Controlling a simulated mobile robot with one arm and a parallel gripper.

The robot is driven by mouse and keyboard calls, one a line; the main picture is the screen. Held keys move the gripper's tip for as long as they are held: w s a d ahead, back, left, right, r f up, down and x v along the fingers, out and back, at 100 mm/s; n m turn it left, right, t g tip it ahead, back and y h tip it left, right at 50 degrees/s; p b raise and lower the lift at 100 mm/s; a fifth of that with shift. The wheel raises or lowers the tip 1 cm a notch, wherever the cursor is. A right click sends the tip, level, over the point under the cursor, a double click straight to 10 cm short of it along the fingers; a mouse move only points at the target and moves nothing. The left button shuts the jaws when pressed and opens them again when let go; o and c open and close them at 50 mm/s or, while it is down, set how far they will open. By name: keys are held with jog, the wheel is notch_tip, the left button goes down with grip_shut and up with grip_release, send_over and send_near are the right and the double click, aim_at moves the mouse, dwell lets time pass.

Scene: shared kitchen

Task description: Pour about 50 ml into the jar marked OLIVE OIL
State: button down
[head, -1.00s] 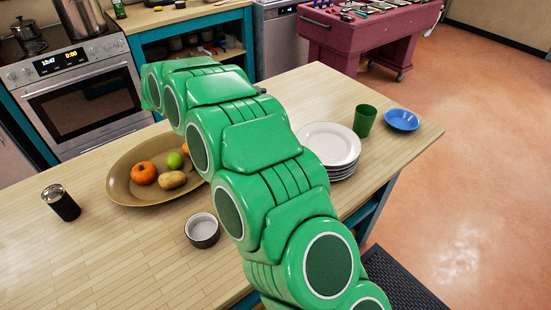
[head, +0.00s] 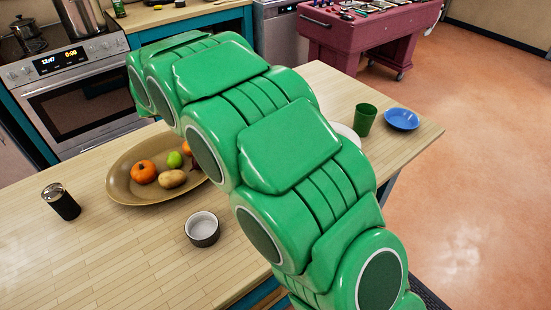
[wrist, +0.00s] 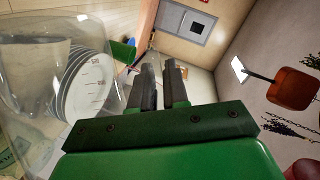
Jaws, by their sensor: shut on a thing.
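In the wrist view a clear see-through vessel with small red marks (wrist: 95,84), like a measuring jug, fills the left side and looks tilted. My gripper (wrist: 164,72) points away from the camera, its two dark fingers close together beside the vessel. It is shut on the clear jug, though the gripped part is hard to make out. A pale label with green marks (wrist: 8,158) shows at the lower left edge; I cannot read it. No jar marked OLIVE OIL can be made out. In the head view my arm hides the gripper and the jug.
On the wooden counter (head: 110,250) stand a brown fruit bowl (head: 125,188), a small white-and-dark ramekin (head: 202,229), a dark shaker (head: 61,202), a green cup (head: 365,119) and a blue bowl (head: 402,119). White plates (head: 345,131) are mostly behind my arm. The counter's front left is clear.

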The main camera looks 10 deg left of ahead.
jog(key=shift+s+d+r+m, duration=0.2)
jog(key=shift+s+r+m, duration=0.15)
jog(key=shift+r, duration=0.2)
jog(key=shift+s+d+r+m+t+p, duration=0.2)
jog(key=shift+s+r+m+t+p, duration=0.1)
jog(key=shift+s+r, duration=0.2)
jog(key=shift+s+d+r+m+t+p, duration=0.15)
jog(key=shift+s+d+r+m+p, duration=0.15)
jog(key=shift+s, duration=0.2)
jog(key=shift+s+d+r+m+t+p, duration=0.15)
jog(key=shift+s+r+p, duration=0.15)
jog(key=shift+s, duration=0.15)
dwell(0.3)
jog(key=shift+s+d+r+m+p, duration=0.2)
jog(key=shift+s+r+m+p, duration=0.25)
jog(key=shift+p, duration=0.25)
dwell(2.3)
